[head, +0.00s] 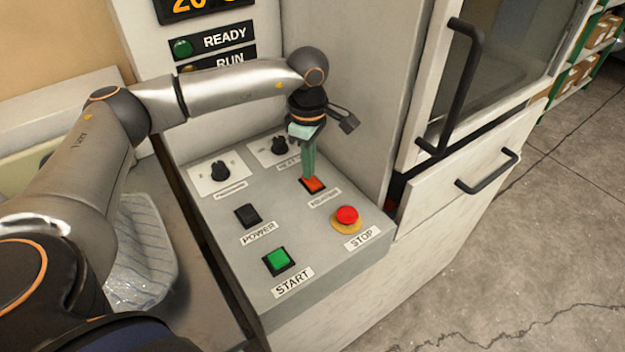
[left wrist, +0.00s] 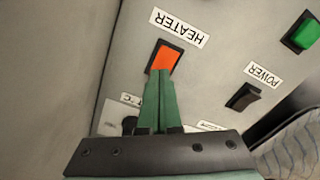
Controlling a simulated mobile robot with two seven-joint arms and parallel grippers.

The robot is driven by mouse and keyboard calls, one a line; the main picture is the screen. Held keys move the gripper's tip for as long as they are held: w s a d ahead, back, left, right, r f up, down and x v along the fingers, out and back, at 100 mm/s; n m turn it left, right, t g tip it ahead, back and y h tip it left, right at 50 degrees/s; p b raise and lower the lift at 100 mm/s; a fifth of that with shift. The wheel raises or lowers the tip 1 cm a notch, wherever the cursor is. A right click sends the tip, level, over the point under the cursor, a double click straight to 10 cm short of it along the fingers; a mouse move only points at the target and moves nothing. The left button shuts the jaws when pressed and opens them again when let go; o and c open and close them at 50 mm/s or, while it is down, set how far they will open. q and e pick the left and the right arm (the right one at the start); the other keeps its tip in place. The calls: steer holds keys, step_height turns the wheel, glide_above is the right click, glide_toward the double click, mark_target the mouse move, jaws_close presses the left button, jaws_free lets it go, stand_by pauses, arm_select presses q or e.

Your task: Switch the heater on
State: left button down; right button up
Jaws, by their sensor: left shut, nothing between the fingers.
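The heater switch (head: 313,187) is an orange-red rocker in a black frame on the grey control panel (head: 205,207), with a HEATER label beside it. It also shows in the left wrist view (left wrist: 166,58), with the HEATER label (left wrist: 178,27) upside down. My left gripper (head: 309,178) is shut and empty and points down at the switch. Its green fingertips (left wrist: 159,74) overlap the near part of the orange rocker in the left wrist view. I cannot tell whether they touch it. The lower part of the rocker is hidden behind the fingers. My right gripper is not in view.
A dark POWER switch (head: 248,215), a green START button (head: 279,261) and a red STOP button (head: 347,215) sit close by. Two black knobs (head: 220,170) are behind. A door handle (head: 463,85) juts out at the right.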

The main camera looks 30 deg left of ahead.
arm_select(q)
steer(key=shift+f, duration=0.25)
steer(key=shift+r+p, duration=1.05)
steer(key=shift+r, duration=0.55)
step_height(320, 180, up, 4)
steer(key=p, duration=0.2)
steer(key=shift+p, duration=0.4)
steer(key=shift+s+f, duration=0.1)
